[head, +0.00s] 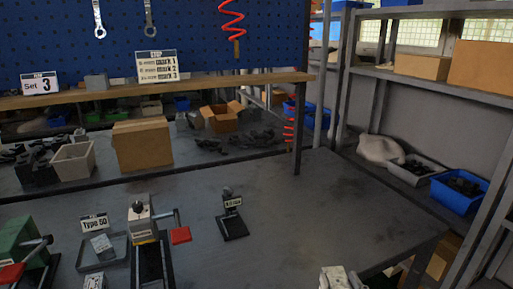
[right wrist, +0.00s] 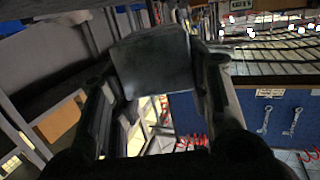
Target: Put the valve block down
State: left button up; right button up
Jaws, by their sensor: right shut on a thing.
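My right gripper (right wrist: 160,98) shows in the right wrist view, with its two dark fingers on either side of a grey valve block (right wrist: 152,62). It is shut on this block and holds it at the fingertips. The block has a flat, plain grey face toward the camera. In the head view a pale grey piece (head: 336,278) is cut off by the bottom edge, at the table's front; I cannot tell whether it is the held block or part of my gripper. My left gripper is not in view.
The dark workbench (head: 300,215) has free room right of centre. A "Type 50" tray (head: 98,266) holds a small grey block (head: 101,243). A shelf (head: 210,83) crosses behind.

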jog(key=w+a+r+n+g+y+b, duration=0.1)
jog(key=w+a+n+y, duration=0.3)
jog(key=w, duration=0.6)
jog(key=shift+w+a+y+b, duration=0.25)
jog(key=shift+a+y+b, duration=0.6)
jog(key=shift+a, duration=0.25)
jog(key=w+d+f, duration=0.2)
jog(key=w+f, duration=0.1)
jog(key=w+d+f, duration=0.2)
jog(key=w, duration=0.2)
jog(key=w+d+f, duration=0.3)
jog(key=w, duration=0.1)
jog(key=shift+f, duration=0.3)
jog(key=f, duration=0.2)
jog(key=w+f, duration=0.1)
jog(key=shift+d+f, duration=0.1)
jog(key=shift+d, duration=0.15)
jog(key=shift+f+p, duration=0.25)
jog(key=shift+p, duration=0.05)
jog(key=shift+s+f, duration=0.1)
jog(key=shift+f, duration=0.05)
